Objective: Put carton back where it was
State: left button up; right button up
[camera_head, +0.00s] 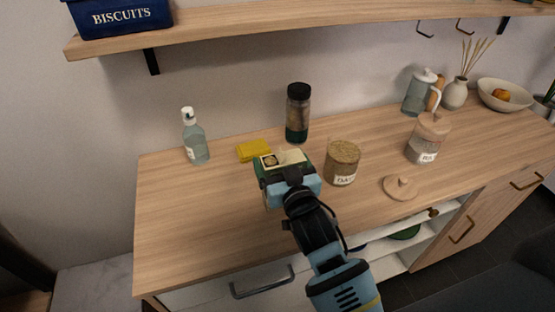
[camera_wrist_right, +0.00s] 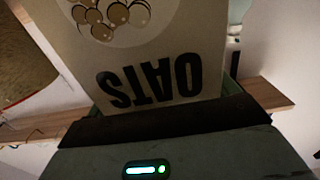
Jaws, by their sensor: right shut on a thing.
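In the right wrist view the carton (camera_wrist_right: 150,50) fills the top centre, with "OATS" printed upside down and a picture of round grains. My right gripper (camera_head: 287,178) is shut on the carton, and my arm reaches it from below. The gripper hides the carton's lower part, so I cannot tell whether it touches the counter. My left gripper is not in view.
The wooden counter (camera_head: 190,235) is clear at front left. A yellow block (camera_head: 254,150) lies just behind the carton, with a dark-capped jar (camera_head: 298,115) behind. An open jar (camera_head: 342,162) stands close right, then a loose lid (camera_head: 400,187) and a lidded jar (camera_head: 428,140). A bottle (camera_head: 195,140) stands left.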

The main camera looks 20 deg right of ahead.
jog(key=shift+s+f, duration=0.2)
jog(key=shift+f, duration=0.2)
jog(key=shift+s+r, duration=0.15)
jog(key=shift+r, duration=0.2)
jog(key=shift+f, duration=0.15)
jog(key=o, duration=0.8)
jog(key=shift+f, duration=0.15)
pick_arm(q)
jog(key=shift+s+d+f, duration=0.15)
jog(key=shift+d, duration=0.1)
pick_arm(e)
jog(key=shift+o, duration=1.1)
jog(key=shift+r, duration=0.25)
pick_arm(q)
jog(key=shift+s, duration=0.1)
